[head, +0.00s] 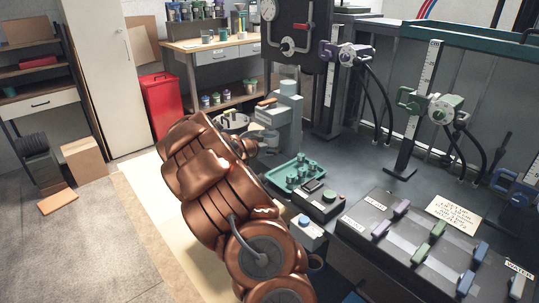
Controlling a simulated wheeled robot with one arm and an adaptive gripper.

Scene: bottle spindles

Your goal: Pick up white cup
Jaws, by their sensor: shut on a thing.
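My gripper (266,138) shows only in small part, as grey pieces past the end of my copper-brown arm, beside the pale grey-green press. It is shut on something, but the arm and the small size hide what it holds. I cannot make out a white cup for certain. A round grey holder (232,121) with small upright parts stands just left of the press, partly behind my arm.
The press (287,112) stands close to the gripper. A green tray (294,174) of small parts and a button box (319,200) lie to the right. A dark panel (425,245) with coloured handles fills the front right. A back bench (213,43) holds several cups and jars.

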